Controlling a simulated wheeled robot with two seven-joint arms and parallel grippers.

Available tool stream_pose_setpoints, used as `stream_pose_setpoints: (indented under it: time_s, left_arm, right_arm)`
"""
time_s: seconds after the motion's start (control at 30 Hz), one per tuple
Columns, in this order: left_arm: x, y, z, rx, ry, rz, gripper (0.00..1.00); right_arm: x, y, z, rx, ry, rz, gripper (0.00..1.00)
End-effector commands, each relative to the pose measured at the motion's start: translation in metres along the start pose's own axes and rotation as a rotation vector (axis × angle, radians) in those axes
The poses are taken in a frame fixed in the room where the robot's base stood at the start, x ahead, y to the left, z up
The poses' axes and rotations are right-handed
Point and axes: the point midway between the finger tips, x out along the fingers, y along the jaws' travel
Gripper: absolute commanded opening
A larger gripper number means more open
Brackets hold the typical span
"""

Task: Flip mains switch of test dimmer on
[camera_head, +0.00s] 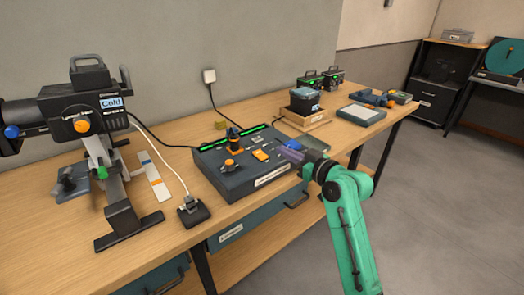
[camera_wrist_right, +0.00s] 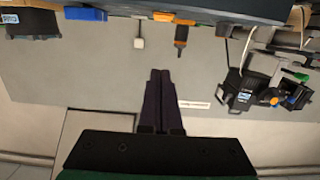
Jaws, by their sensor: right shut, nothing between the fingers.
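The test dimmer appears to be the dark, sloped console (camera_head: 232,187) on the bench in the head view. Its top carries an upright black-and-orange part (camera_head: 235,141), an orange knob (camera_head: 229,164), a yellow piece (camera_head: 261,155) and small pale labels. Which of these is the mains switch I cannot tell. My right gripper (camera_head: 285,150) is at the console's right end, its tips over or just beside the top; contact cannot be judged. Its fingers (camera_wrist_right: 160,75) are closed together and empty in the right wrist view. My left gripper is not in view.
A spotlight (camera_head: 90,110) labelled Cold stands at left on the bench (camera_head: 165,232). A small black plug box (camera_head: 193,213) sits before the console. A wooden tray (camera_head: 306,122) with a dark box (camera_head: 305,99) stands behind my right gripper. A wall socket (camera_head: 209,75) feeds a cable.

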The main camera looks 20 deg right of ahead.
Motion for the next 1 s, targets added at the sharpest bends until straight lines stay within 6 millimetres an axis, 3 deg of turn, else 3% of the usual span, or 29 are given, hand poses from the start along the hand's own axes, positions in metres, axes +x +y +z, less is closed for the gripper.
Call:
stream_pose_setpoints:
  time_s: [0.17, 0.53, 0.7, 1.0]
  left_arm:
    - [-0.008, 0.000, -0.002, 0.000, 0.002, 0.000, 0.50]
    - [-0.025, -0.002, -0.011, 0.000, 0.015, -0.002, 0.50]
    - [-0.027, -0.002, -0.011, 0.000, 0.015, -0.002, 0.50]
    - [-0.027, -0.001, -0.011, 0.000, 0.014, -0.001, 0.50]
  right_arm:
    - [0.022, -0.001, -0.003, 0.004, 0.001, -0.002, 0.00]
    - [0.102, -0.001, -0.001, 0.004, -0.002, -0.002, 0.00]
    - [0.106, 0.000, 0.031, 0.003, -0.003, 0.000, 0.00]
    - [0.108, 0.000, 0.040, 0.001, -0.001, 0.001, 0.00]
